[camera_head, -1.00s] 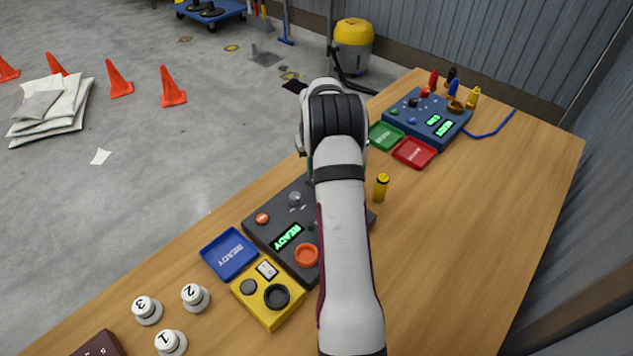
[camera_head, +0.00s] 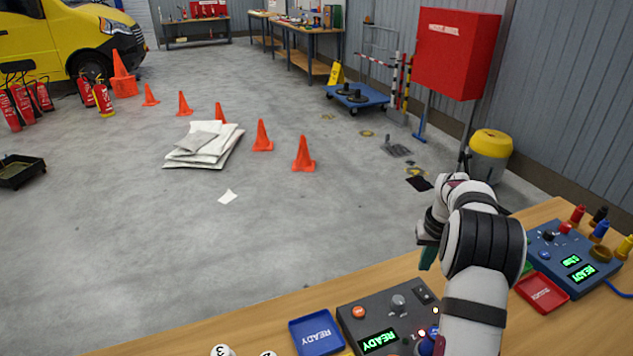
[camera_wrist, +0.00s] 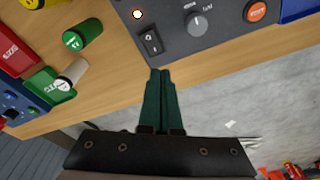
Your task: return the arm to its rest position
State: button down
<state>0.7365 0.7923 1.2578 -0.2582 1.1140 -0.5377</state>
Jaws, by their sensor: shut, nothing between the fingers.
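The panel's knob (camera_wrist: 197,22) and orange button (camera_wrist: 257,10) are in view.
A blue tray (camera_head: 317,334) lies left of the panel. A red tray (camera_head: 541,292) and a blue panel (camera_head: 560,250) stand at the right. Open floor lies beyond the table.

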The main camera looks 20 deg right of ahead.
jog(key=s+a+r+y, duration=0.1)
jog(key=s+a+r, duration=0.25)
jog(key=a, duration=0.55)
jog(key=s+a+r, duration=0.3)
jog(key=a+r, duration=0.1)
jog(key=a, duration=0.6)
jog(key=s+a+r+y, duration=0.1)
jog(key=s+a+r, duration=0.25)
jog(key=a, duration=0.55)
jog(key=s+a, duration=0.5)
jog(key=s, duration=0.3)
jog(key=s+a+f+g, duration=0.1)
jog(key=s+a, duration=0.4)
jog(key=s, duration=0.4)
jog(key=shift+a+f+g+y, duration=0.2)
jog(key=shift+f+g+y, duration=0.1)
